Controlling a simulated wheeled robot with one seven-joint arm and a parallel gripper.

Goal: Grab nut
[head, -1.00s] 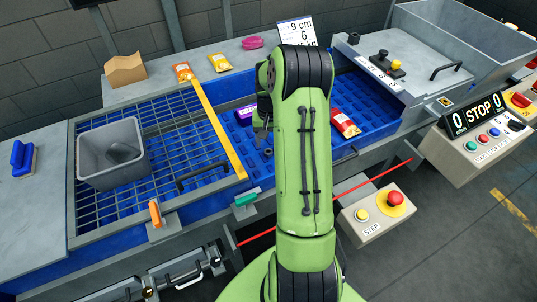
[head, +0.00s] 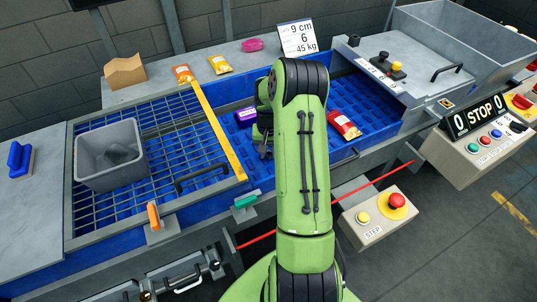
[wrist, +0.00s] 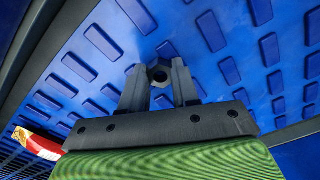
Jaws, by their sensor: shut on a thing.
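The nut (wrist: 158,67) is a small dark hexagonal ring with a hole. It sits between the two fingertips in the wrist view, over the blue studded belt (wrist: 225,75). My gripper (wrist: 158,80) is shut on the nut, with a finger on each side of it. In the head view my gripper (head: 265,152) is low at the belt, left of my green arm, and the nut cannot be made out there. Whether the nut still touches the belt is unclear.
A yellow bar (head: 218,130) borders the grid, which carries a grey bin (head: 110,154). A STEP box (head: 376,218) stands in front.

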